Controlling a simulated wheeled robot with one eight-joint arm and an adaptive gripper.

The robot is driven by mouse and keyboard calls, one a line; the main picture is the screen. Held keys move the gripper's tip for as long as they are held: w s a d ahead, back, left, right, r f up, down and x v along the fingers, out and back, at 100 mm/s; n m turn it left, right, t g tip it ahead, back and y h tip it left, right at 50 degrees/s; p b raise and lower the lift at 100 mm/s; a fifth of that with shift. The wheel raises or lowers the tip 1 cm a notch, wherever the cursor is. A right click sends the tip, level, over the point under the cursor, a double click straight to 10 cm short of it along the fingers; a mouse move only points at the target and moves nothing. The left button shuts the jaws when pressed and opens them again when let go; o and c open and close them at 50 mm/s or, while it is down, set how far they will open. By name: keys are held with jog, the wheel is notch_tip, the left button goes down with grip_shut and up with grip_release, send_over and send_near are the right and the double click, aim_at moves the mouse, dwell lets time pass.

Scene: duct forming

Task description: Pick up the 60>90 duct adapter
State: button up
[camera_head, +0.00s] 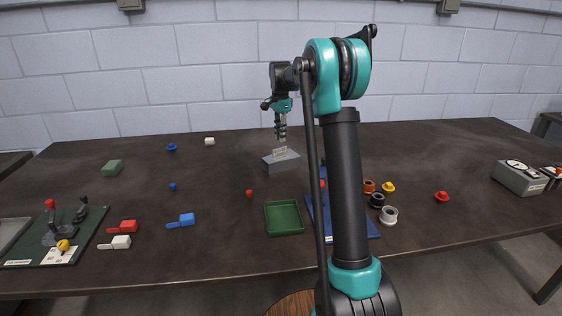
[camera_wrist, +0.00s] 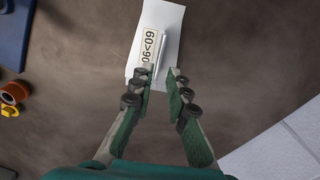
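The 60>90 duct adapter (camera_wrist: 151,38) is a pale grey block with a "60>90" label on its top, centred ahead of my gripper in the wrist view. In the head view the adapter (camera_head: 283,162) sits on the dark table towards the back middle. My gripper (camera_wrist: 161,72) points down over it with its two green fingers apart, one on each side of a thin upright part of the adapter. In the head view my gripper (camera_head: 281,139) is just above the block. I cannot tell whether the fingers touch it.
A green tray (camera_head: 284,232) and a blue board (camera_head: 316,222) lie nearer the front.

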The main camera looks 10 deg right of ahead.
aim_at(280, 149)
jog(key=shift+s+f, duration=0.1)
jog(key=shift+f, duration=3.3)
jog(key=shift+c, duration=0.3)
grip_shut()
